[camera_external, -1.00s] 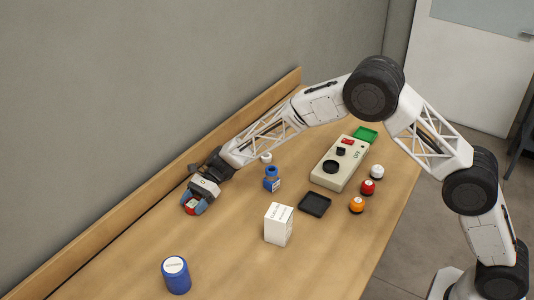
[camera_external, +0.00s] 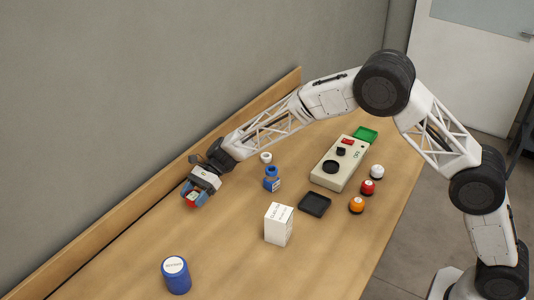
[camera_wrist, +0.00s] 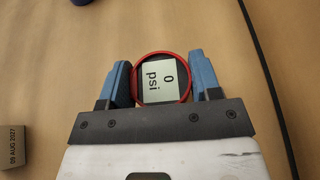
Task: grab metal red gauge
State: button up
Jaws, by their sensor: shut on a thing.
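In the external view my gripper (camera_external: 196,192) is at the left part of the table near the back board, with the red of the gauge (camera_external: 192,202) showing between the fingers. I cannot tell whether the gauge is clear of the table.
A blue jar (camera_external: 176,277) stands at the front left and a white box (camera_external: 278,224) in the middle. A blue bottle (camera_external: 271,181) and white piece (camera_external: 266,158) are right of my gripper. Further right are a black tray (camera_external: 314,204), control panel (camera_external: 340,165) and several knobs.

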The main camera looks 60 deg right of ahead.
jog(key=s+d, duration=0.1)
jog(key=s, duration=0.4)
jog(key=s+d, duration=0.1)
jog(key=s, duration=0.4)
jog(key=s+d+r, duration=0.1)
jog(key=s, duration=0.3)
jog(key=shift+s+d+r, duration=0.1)
jog(key=shift+s+d, duration=0.25)
jog(key=shift+s, duration=0.05)
jog(key=shift+a, duration=0.1)
